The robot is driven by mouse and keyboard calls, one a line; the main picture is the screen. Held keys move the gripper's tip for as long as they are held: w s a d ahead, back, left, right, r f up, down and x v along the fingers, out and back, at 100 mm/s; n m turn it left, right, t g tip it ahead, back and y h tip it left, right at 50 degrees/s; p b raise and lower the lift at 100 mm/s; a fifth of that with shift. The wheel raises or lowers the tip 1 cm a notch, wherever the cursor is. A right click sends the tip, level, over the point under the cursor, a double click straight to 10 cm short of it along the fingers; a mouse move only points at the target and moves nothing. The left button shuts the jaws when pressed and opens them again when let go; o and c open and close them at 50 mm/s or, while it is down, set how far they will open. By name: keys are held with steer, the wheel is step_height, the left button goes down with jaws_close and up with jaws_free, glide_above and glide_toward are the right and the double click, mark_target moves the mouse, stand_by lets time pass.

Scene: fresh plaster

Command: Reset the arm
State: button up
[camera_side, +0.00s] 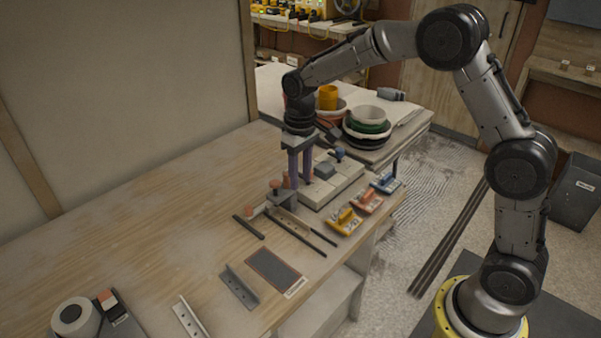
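My gripper (301,182) points straight down over the far right part of the wooden workbench (170,200). Its two purple fingers stand parallel with a narrow gap between them. The fingertips are low, by the left end of a pale block-like fixture (335,186) with grey blocks on it. A grey piece with reddish knobs (281,196) sits just below and left of the fingers. I cannot tell whether the fingertips touch or hold anything.
Yellow, red and blue handled tools (344,221) line the bench's right edge. Dark bars, a dark plate (274,270) and metal angles lie in front. A tape roll (74,317) is at the front left. Stacked bowls (367,127) stand behind. The bench's left middle is clear.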

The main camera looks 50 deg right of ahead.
steer(key=shift+r, duration=0.3)
steer(key=s+r+t, duration=0.4)
steer(key=s+r, duration=0.7)
steer(key=r, duration=0.5)
steer(key=s+f, duration=0.2)
steer(key=s, duration=0.7)
steer(key=s+f+t, duration=0.1)
steer(key=s+f, duration=0.2)
steer(key=s, duration=0.5)
steer(key=shift+s+d+t, duration=0.15)
steer(key=shift+s+t, duration=0.15)
steer(key=shift+s, duration=0.05)
steer(key=shift+r, duration=0.1)
